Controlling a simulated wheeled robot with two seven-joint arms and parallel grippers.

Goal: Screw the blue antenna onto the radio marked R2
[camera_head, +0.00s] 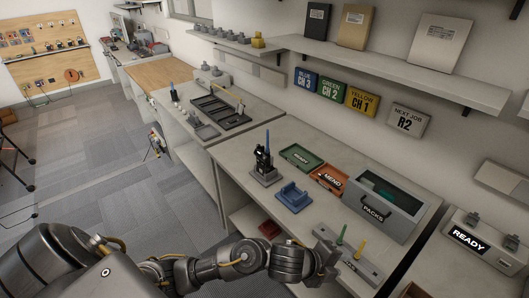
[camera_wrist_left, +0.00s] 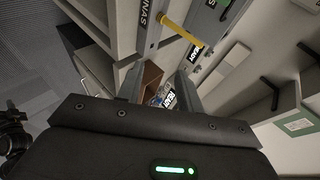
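A dark radio (camera_head: 263,161) stands upright in a grey holder on the bench, with a blue antenna (camera_head: 267,139) rising from its top. Whether that antenna is fully seated, and any R2 mark on the radio, are too small to tell. My left gripper (camera_head: 328,256) is at the bench's front edge, beside the antenna rack (camera_head: 362,272), which holds a green antenna (camera_head: 341,235) and a yellow antenna (camera_head: 359,249). In the left wrist view the left gripper's fingers (camera_wrist_left: 158,90) are apart with nothing held between them. My right gripper is not in view.
A blue cradle (camera_head: 294,197), a green tray (camera_head: 301,157) and an orange tray (camera_head: 329,178) lie near the radio. A grey PACKS bin (camera_head: 374,213) stands to their right, and a READY box (camera_head: 470,240) farther right. A NEXT JOB R2 sign (camera_head: 408,120) is on the wall.

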